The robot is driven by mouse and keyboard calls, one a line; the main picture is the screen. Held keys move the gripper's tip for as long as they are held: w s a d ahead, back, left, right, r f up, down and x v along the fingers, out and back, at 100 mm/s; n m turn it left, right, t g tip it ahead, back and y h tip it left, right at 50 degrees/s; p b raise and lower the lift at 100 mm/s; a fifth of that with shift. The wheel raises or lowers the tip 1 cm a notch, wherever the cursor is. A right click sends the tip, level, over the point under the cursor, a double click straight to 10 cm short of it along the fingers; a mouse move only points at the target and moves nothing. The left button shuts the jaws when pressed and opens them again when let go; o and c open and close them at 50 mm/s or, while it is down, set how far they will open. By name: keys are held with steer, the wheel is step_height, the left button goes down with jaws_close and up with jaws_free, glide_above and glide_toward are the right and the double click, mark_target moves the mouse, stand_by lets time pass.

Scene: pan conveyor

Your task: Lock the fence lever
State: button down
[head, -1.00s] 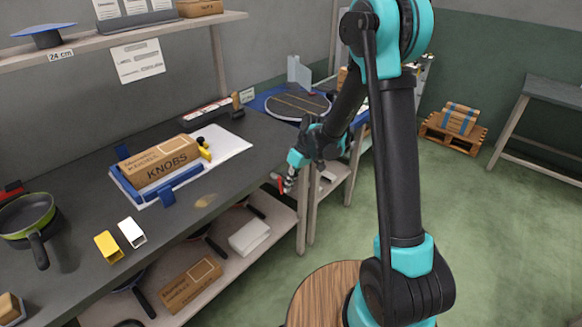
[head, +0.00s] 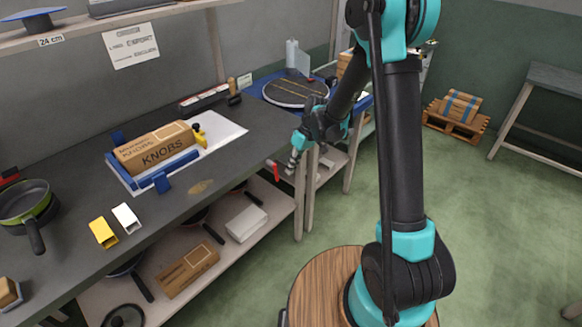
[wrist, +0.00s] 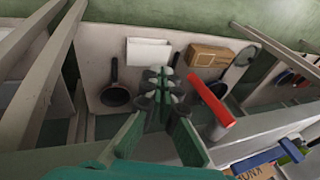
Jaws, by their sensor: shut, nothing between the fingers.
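A red lever (head: 273,170) sticks out at the front edge of the dark workbench, close to the bench's right end. In the wrist view the red lever (wrist: 211,102) lies slanted just right of my fingers. My gripper (head: 291,166) is just right of the lever in the head view, apart from it. In the wrist view my gripper (wrist: 161,82) is shut, with nothing between its fingers. On the bench, low blue fence rails (head: 164,171) border a KNOBS carton (head: 155,147) on a white sheet. A small yellow and black clamp (head: 198,134) stands beside the carton.
A lower shelf holds pans, a white box (head: 246,224) and a carton (head: 188,269). A green pan (head: 25,207) and yellow (head: 103,232) and white (head: 127,218) holders stand on the bench. A round turntable (head: 296,92) is behind my arm. The floor to the right is open.

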steer(key=w+d+r, duration=0.1)
steer(key=w+d, duration=0.6)
steer(key=d, duration=0.1)
steer(key=shift+r, duration=0.25)
steer(key=shift+s, duration=0.1)
